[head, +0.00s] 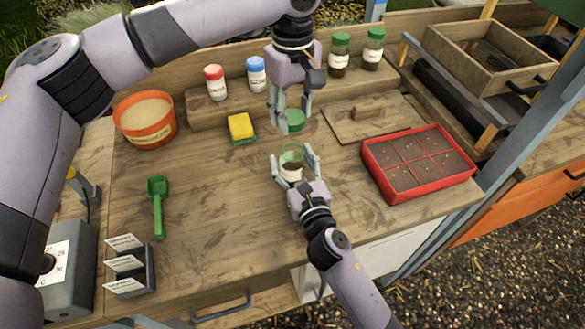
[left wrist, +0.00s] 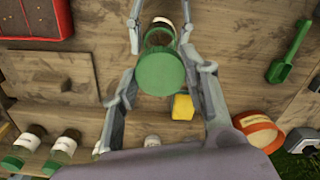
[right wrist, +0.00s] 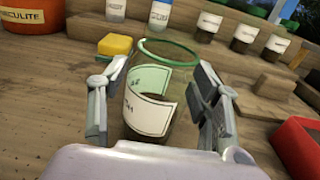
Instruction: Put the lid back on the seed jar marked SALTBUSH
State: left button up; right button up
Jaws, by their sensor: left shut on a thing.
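A green lid (head: 294,121) is between the fingers of my left gripper (head: 290,117), which is shut on it. The lid is held above and apart from an open clear jar (head: 291,173). In the left wrist view the lid (left wrist: 160,73) partly covers the jar below. The jar has a green rim, a white label and dark contents low inside; it also shows in the right wrist view (right wrist: 150,112), where its label is not readable. My right gripper (head: 294,155) is open around the jar, one finger each side, with a small gap visible at the left finger.
Behind stand red-capped (head: 216,83), blue-capped (head: 257,75) and green-lidded jars (head: 340,54) on a raised shelf. A yellow sponge (head: 241,127) and orange tub (head: 146,118) are left. A wooden board (head: 380,117) and red seed tray (head: 418,163) are right. The front bench is clear around a green scoop (head: 158,200).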

grip_shut()
pick_arm(q)
send_over(293, 146)
jog(key=shift+f, duration=2.5)
jog(key=shift+f, duration=0.1)
jog(key=shift+f, duration=0.8)
jog(key=shift+f, duration=0.55)
